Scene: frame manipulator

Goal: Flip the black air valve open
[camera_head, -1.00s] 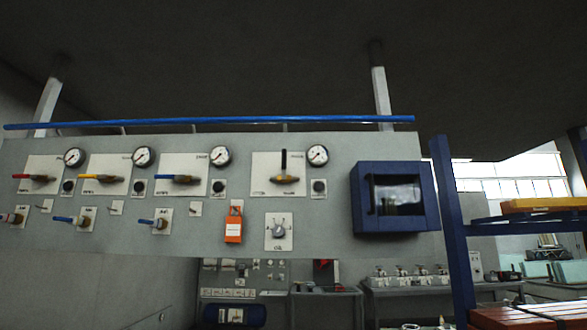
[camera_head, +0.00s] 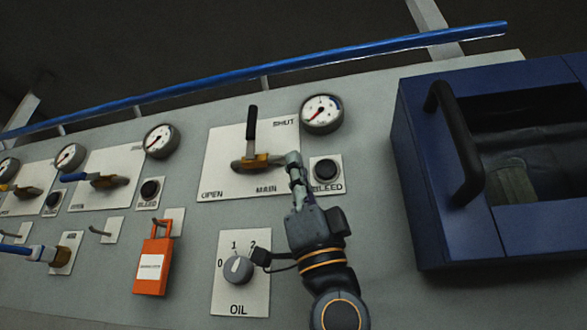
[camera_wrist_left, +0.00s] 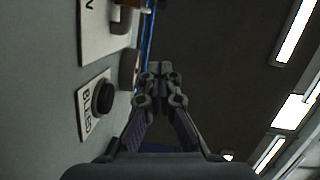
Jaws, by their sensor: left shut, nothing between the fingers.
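The black-handled valve lever (camera_head: 252,123) points straight up from its brass body (camera_head: 255,163) on a white plate (camera_head: 222,145) marked OPEN at lower left, SHUT at upper right and MAIN below. My left gripper (camera_head: 293,160) is shut and empty, with its tips at the right end of the valve body, below and right of the black handle. I cannot tell whether they touch. In the left wrist view the shut fingers (camera_wrist_left: 160,75) show beside the panel, and the black handle cannot be made out. My right gripper is not in view.
A black BLEED button (camera_head: 326,171) sits just right of the gripper, below a gauge (camera_head: 322,113). A blue box with a black handle (camera_head: 456,145) juts out at right. A blue rail (camera_head: 260,75) runs above.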

